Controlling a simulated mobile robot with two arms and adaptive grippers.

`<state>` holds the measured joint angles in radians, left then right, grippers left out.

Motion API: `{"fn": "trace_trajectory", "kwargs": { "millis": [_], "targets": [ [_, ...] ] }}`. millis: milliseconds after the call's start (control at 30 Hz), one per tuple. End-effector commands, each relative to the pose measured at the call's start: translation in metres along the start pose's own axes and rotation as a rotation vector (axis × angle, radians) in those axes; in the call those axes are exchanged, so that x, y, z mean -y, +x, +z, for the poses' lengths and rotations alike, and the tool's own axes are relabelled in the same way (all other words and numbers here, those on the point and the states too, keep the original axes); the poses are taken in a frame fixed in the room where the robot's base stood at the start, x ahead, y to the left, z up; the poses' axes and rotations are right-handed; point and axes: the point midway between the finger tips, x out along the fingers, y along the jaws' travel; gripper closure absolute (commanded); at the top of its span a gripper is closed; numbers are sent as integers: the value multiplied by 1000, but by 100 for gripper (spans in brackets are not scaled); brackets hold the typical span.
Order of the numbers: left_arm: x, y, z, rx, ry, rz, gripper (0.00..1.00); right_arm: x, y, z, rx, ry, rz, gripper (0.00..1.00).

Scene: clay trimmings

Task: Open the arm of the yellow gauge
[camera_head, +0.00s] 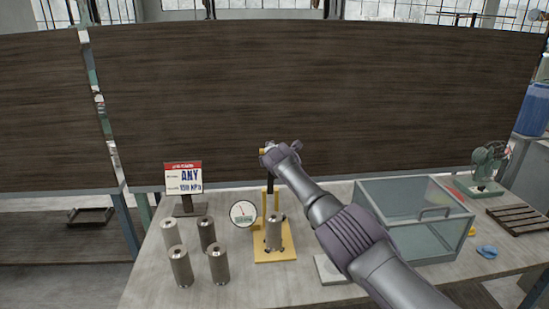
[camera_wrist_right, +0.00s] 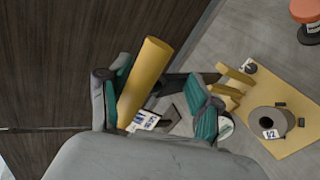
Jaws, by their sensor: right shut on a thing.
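The yellow gauge has a yellow base plate (camera_head: 262,256), a round white dial (camera_head: 243,214) on its left and a yellow post. A grey metal cylinder (camera_head: 273,235) stands upright on the base; the wrist view shows it from above with a label (camera_wrist_right: 268,122). The gauge's black arm (camera_head: 270,185) stands raised, near vertical, above the post. My right gripper (camera_head: 274,153) is at the arm's top, shut on its yellow handle (camera_wrist_right: 146,75), which lies between the green-padded fingers. My left gripper is not in view.
Several metal cylinders (camera_head: 180,268) stand left of the gauge, before a sign (camera_head: 183,179) reading "ANY". A glass-walled box (camera_head: 412,210) stands to the right, with a green device (camera_head: 488,165) and a dark slatted rack (camera_head: 520,218) beyond. A dark panel (camera_head: 300,100) rises behind the table.

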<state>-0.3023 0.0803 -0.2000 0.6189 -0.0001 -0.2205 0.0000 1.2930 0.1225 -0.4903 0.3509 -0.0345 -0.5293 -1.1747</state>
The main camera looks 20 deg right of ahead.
Motion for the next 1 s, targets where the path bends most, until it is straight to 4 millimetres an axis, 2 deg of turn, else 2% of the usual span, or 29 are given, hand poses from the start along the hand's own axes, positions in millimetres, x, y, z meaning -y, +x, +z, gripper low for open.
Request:
{"fn": "trace_trajectory", "kwargs": {
  "millis": [33,367,400,533,567,833,1000],
  "targets": [
    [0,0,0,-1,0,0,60,-11,-3,-3,-8,-2,24,99],
    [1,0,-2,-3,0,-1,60,-12,-3,-4,-10,-1,25,99],
    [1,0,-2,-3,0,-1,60,-12,-3,-4,-10,-1,25,40],
    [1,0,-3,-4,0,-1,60,-10,-2,-4,-9,-1,21,61],
    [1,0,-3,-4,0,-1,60,-10,-2,-4,-9,-1,20,63],
    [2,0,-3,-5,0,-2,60,-5,-3,-3,-7,-1,13,63],
    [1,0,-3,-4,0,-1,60,-5,-11,-3,-7,1,14,63]
  ]
}}
